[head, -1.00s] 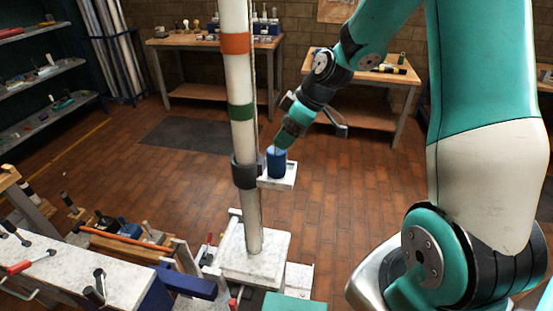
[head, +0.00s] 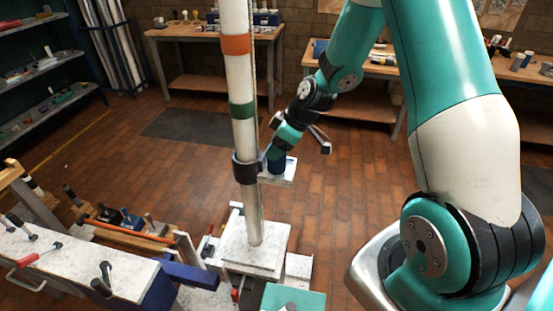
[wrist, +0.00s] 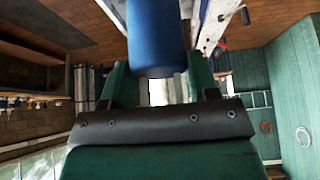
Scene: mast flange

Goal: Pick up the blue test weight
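The blue test weight (head: 276,165) stands upright on a small white shelf (head: 288,174) at the side of the mast. In the wrist view, the weight (wrist: 157,35) is a large blue cylinder cut off by the top edge. My gripper (head: 279,152) is at the weight from above and behind, and partly hides it in the head view. In the wrist view, the two green fingers of my gripper (wrist: 160,78) stand apart, with the weight's near end at the gap between them. I see no clear grip; whether a finger touches it cannot be told.
The white mast (head: 241,130) with orange, green and dark bands rises close to the left of the weight. A white bench (head: 75,265) with tools is at the lower left. Wooden tables (head: 205,34) stand along the back wall.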

